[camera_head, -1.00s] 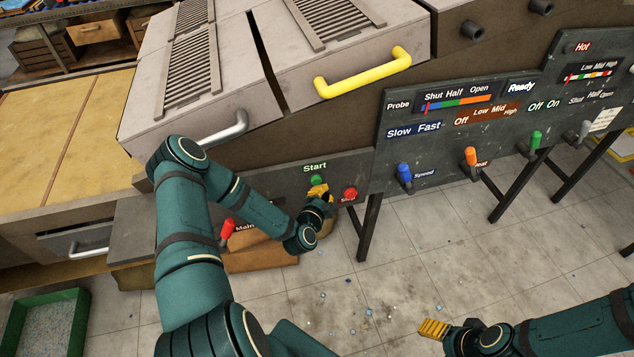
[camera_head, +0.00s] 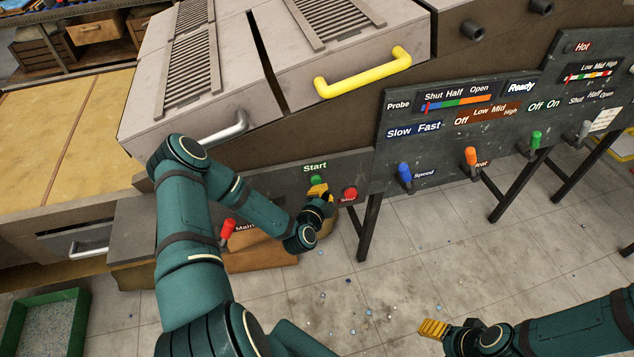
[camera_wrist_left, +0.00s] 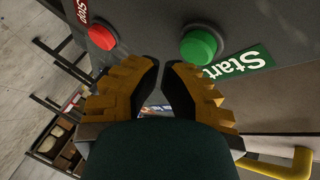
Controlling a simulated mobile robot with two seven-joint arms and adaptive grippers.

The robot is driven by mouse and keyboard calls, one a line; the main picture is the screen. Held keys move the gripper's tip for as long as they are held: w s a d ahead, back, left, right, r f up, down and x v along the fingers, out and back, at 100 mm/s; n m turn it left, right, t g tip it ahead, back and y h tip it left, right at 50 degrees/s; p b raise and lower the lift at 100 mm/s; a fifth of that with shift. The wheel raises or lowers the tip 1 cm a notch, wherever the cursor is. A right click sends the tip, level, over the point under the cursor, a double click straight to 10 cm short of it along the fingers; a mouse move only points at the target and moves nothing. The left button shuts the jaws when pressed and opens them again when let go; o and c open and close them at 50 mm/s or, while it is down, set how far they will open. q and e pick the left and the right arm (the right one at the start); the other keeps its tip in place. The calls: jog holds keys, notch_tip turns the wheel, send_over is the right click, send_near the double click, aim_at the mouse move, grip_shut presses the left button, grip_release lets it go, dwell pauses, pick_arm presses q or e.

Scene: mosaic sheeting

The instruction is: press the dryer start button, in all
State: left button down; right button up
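The green start button (camera_head: 316,180) sits on the grey panel under the "Start" label (camera_head: 315,167). In the left wrist view the green button (camera_wrist_left: 200,46) shows large and uncovered, just beyond the fingertips. The red stop button (camera_head: 349,194) is to its right; it also shows in the left wrist view (camera_wrist_left: 102,37). My left gripper (camera_head: 318,190) is just below the green button, and its yellow fingertips (camera_wrist_left: 166,64) are close together with nothing between them. I cannot tell whether they touch the button. My right gripper (camera_head: 433,328) is low at the right, away from the panel, its fingers together.
A red "Main" lever (camera_head: 227,229) is left of my left gripper. A blue Speed lever (camera_head: 404,172) and an orange lever (camera_head: 470,156) stick out at right. A yellow handle (camera_head: 362,72) is above. A green tray (camera_head: 80,318) lies on the floor.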

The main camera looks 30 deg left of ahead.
pick_arm(q)
jog(key=shift+w+a, duration=0.25)
jog(key=shift+w+a, duration=0.3)
jog(key=shift+a, duration=0.1)
dwell(1.0)
jog(key=shift+s+d, duration=0.6)
jog(key=shift+d, duration=0.1)
jog(key=shift+s+d+p, duration=0.4)
jog(key=shift+s+d, duration=1.2)
jog(key=shift+d, duration=0.3)
